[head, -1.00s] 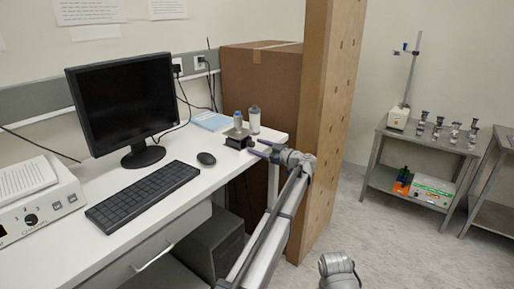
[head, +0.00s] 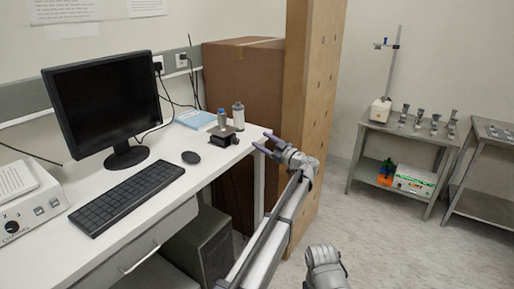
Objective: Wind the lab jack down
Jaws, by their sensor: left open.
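The lab jack (head: 221,137) is a small dark jack near the right end of the white desk. Its flat top plate carries a small blue-capped bottle (head: 221,118). A dark knob (head: 236,140) sticks out on its right side. My left gripper (head: 262,146) is open and empty, past the desk's right end. Its purple-grey fingers point toward the knob, with a gap between them. A rounded grey link of my right arm shows at the bottom; its gripper is not in view.
A tall wooden panel (head: 313,110) stands behind my left arm.

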